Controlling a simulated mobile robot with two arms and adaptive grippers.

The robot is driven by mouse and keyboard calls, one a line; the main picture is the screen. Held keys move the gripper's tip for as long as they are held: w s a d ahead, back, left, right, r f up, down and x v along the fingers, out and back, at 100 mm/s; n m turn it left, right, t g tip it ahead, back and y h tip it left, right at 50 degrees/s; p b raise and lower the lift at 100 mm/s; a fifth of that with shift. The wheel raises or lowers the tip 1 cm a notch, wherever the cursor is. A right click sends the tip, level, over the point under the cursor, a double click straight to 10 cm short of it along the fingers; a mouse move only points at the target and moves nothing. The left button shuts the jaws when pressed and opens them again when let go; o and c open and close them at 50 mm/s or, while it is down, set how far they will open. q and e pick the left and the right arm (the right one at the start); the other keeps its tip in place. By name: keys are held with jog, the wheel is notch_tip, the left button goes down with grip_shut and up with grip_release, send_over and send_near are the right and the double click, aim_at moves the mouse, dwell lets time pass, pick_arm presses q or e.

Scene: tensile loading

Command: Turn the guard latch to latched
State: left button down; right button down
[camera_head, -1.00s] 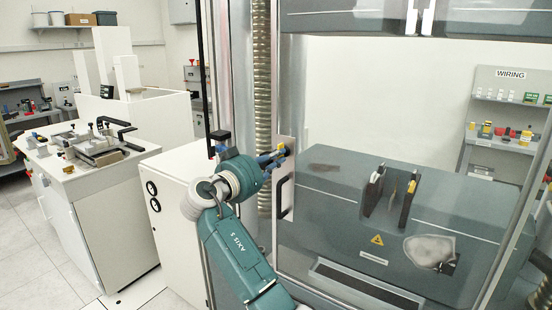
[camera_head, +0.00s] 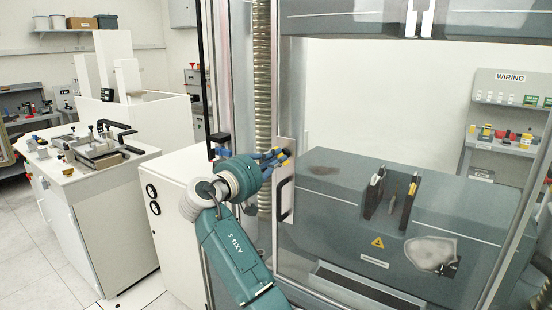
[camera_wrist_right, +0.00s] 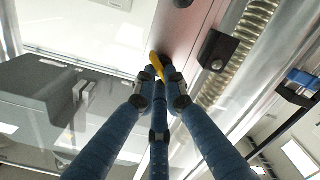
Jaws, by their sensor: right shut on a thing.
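The guard latch (camera_wrist_right: 157,64) is a small yellow lever on the metal plate of the guard door frame. In the head view the latch (camera_head: 283,161) shows as a bit of yellow at the fingertips, just above the black door handle (camera_head: 285,196). My right gripper (camera_head: 277,156), with blue fingers, reaches it from the left. In the right wrist view the fingers of my right gripper (camera_wrist_right: 160,82) close around the yellow lever. The fingers hide part of the latch, including its pivot. My left gripper is not in view.
The clear guard door stands in front of a grey-green machine (camera_head: 340,235) with two upright grips. A ribbed hose (camera_head: 262,80) runs down beside the door frame. A white cabinet (camera_head: 170,215) stands left of my arm. A bench with a fixture is further left.

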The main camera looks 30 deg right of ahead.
jog(key=n, duration=0.1)
jog(key=n+p, duration=0.1)
jog(key=n, duration=0.1)
jog(key=n+p, duration=0.1)
jog(key=shift+w+r+n, duration=0.1)
jog(key=shift+r+n, duration=0.15)
jog(key=shift+n, duration=0.05)
jog(key=shift+w+a+f+n+p, duration=0.1)
jog(key=shift+n+p, duration=1.05)
jog(key=shift+n, duration=0.85)
jog(key=c, duration=1.8)
grip_release()
jog(key=shift+f, duration=0.1)
jog(key=v, duration=1.2)
jog(key=shift+f, duration=0.1)
